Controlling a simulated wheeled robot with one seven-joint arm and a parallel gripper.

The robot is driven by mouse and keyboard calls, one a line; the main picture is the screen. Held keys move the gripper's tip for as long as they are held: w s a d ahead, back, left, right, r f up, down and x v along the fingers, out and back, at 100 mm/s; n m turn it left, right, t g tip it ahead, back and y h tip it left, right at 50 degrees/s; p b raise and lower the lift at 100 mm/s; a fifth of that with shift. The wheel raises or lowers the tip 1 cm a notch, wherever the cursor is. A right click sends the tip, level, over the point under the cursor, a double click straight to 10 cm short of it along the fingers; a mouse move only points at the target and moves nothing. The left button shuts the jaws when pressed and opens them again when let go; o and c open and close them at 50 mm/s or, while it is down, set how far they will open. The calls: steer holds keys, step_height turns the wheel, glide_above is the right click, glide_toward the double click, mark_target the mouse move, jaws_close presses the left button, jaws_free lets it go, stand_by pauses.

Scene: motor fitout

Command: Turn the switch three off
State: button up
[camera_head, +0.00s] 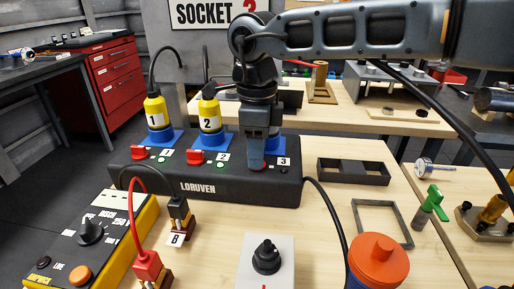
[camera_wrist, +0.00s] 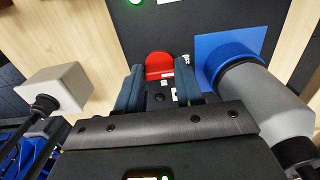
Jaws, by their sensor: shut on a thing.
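The black socket box marked LORUVEN (camera_head: 225,186) lies on the wooden bench with three numbered stations. My gripper (camera_head: 257,168) points down at station 3, on the right of the box. In the wrist view my gripper (camera_wrist: 159,84) has its fingers on either side of the red knob of switch three (camera_wrist: 159,66) and is shut on it. In the head view the fingers mostly hide this knob. Red switch one (camera_head: 138,153) and red switch two (camera_head: 195,157) show uncovered. I cannot see a lamp at station 3.
Yellow plugs one (camera_head: 155,112) and two (camera_head: 209,115) stand in blue sockets close left of my arm. A grey plug (camera_wrist: 262,95) is beside the knob. A grey knob box (camera_head: 268,275), an orange-lidded pot (camera_head: 378,262) and a black tray (camera_head: 353,172) are nearby.

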stand_by(0.3)
steer(key=o, duration=1)
steer(key=shift+o, duration=0.2)
step_height(320, 180, up, 8)
steer(key=shift+f, duration=0.1)
